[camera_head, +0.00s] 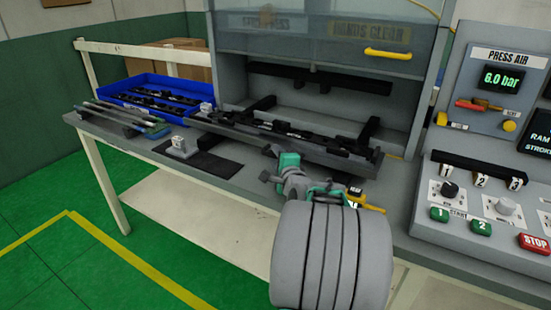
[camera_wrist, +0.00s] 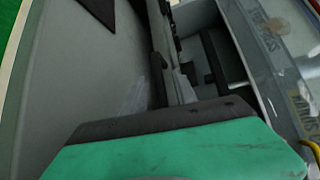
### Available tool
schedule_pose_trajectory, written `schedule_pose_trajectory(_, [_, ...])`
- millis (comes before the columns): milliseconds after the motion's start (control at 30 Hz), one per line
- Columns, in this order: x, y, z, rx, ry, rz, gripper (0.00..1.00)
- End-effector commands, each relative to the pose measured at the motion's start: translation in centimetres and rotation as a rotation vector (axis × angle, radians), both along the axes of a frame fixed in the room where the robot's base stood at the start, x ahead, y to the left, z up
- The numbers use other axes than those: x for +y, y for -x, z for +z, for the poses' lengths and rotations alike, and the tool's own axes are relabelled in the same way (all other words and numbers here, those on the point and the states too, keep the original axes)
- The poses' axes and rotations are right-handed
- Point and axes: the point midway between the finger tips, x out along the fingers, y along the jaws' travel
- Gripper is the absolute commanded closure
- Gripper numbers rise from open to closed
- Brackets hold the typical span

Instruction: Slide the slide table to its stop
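The slide table (camera_head: 325,159) is a long grey tray in front of the press opening, with dark trim parts and black end blocks on it. My gripper (camera_head: 269,165), with a green body and dark fingers, is at the table's front side, right of its middle. I cannot tell whether it touches the table. In the wrist view the green gripper body fills the bottom, and the slide table's edge (camera_wrist: 172,55) runs upward just beyond it. The fingertips are not clear there, so their opening cannot be read. My arm hides part of the bench in front.
The press (camera_head: 310,40) stands behind, its clear guard with a yellow handle (camera_head: 387,54) raised. A blue bin (camera_head: 150,83) of dark parts, thin rods and a small light block (camera_head: 180,147) are at left. The control panel (camera_head: 480,205) is at right.

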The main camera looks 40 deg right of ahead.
Motion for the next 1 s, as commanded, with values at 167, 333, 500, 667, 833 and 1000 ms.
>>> schedule_pose_trajectory(167, [-0.19,-0.49,-0.06,0.000,0.000,0.000,0.66])
schedule_pose_trajectory(333, [-0.18,-0.46,-0.07,0.000,0.001,0.000,0.70])
schedule_pose_trajectory(500, [-0.17,-0.46,-0.08,0.000,0.001,0.000,0.84])
schedule_pose_trajectory(667, [-0.16,-0.45,-0.07,0.000,0.001,0.000,0.97])
schedule_pose_trajectory(833, [-0.16,-0.45,-0.08,0.001,0.002,0.000,1.00])
schedule_pose_trajectory(1000, [-0.16,-0.45,-0.08,0.002,0.001,0.000,1.00])
